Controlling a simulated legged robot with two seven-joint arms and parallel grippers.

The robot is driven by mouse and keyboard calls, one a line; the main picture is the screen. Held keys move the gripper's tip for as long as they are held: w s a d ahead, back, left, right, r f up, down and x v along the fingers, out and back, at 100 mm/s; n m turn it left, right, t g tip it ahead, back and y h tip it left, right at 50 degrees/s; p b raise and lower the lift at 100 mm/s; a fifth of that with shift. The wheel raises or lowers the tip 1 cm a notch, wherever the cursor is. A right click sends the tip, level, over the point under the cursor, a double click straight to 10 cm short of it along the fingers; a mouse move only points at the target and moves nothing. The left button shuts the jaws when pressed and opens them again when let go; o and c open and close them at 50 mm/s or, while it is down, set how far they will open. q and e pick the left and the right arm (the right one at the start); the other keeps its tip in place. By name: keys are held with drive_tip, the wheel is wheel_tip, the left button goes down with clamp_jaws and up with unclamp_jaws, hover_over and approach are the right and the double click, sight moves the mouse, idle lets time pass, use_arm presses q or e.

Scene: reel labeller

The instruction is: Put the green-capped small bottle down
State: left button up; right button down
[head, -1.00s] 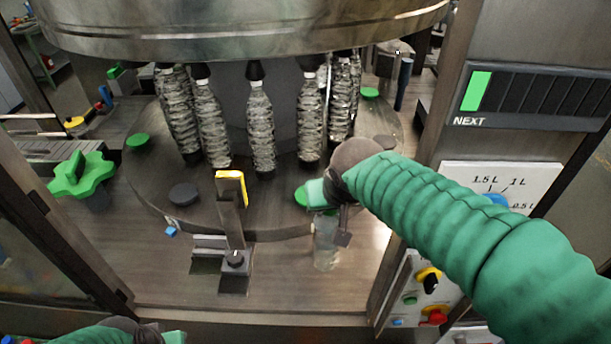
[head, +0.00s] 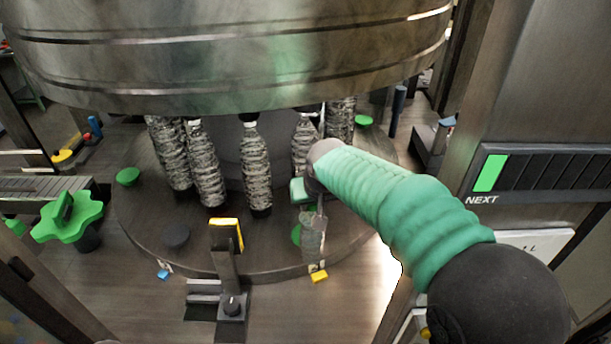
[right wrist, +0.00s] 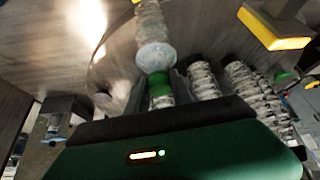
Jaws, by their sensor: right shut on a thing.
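My right gripper (head: 310,192) is shut on the green-capped small bottle (head: 313,236), a clear bottle hanging upright below the fingers. The bottle is over the front right part of the round dark turntable (head: 210,232); I cannot tell if its base touches it. In the right wrist view the bottle (right wrist: 153,35) points away from the jaws, its green cap (right wrist: 160,92) at the gripper (right wrist: 160,103). My left gripper is out of view.
Several wrapped bottles (head: 256,170) hang under the big metal drum (head: 230,60) just behind. A yellow-topped post (head: 226,240) stands further left, a yellow block (head: 319,277) in front. A green star knob (head: 68,217) is far left.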

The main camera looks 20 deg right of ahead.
drive_tip(key=w+d+p, duration=0.1)
drive_tip(key=w+p, duration=0.3)
drive_tip(key=w, duration=0.4)
drive_tip(key=shift+w, duration=0.15)
drive_tip(key=shift+f, duration=0.15)
drive_tip(key=c, duration=1.1)
unclamp_jaws()
drive_tip(key=shift+f, duration=0.1)
drive_tip(key=b+v, duration=0.2)
drive_tip(key=v, duration=1)
drive_tip(key=shift+b, duration=0.35)
